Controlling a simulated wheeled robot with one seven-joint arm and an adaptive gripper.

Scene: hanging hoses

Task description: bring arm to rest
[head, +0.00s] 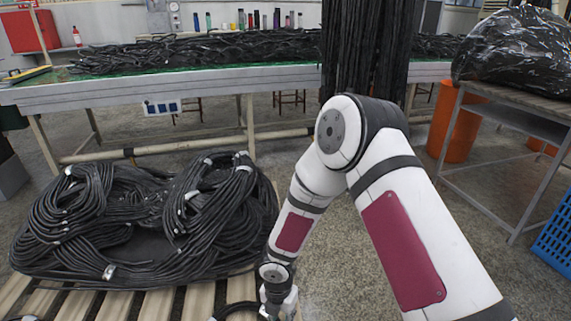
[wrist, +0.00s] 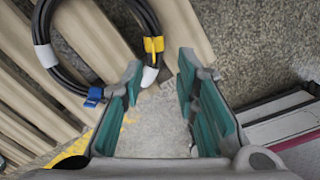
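My arm reaches forward and down in the head view, with my gripper (head: 278,300) low at the bottom edge, beside the wooden pallet. In the wrist view my gripper (wrist: 158,85) has its two teal-padded fingers apart, with bare floor between them and nothing held. A black hose coil (wrist: 68,72) with white, blue and yellow bands lies on the pallet slats just beyond the left finger. Part of this coil (head: 238,307) also shows left of my gripper in the head view. Whether the left finger touches the coil is hard to tell.
A big heap of black hose coils (head: 130,225) lies on the wooden pallet (head: 160,304) at left. Behind it stands a long green-topped table (head: 110,62) with hoses. Dark hoses (head: 365,50) hang behind my arm. A metal table (head: 520,103) stands right, near a blue crate (head: 557,235).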

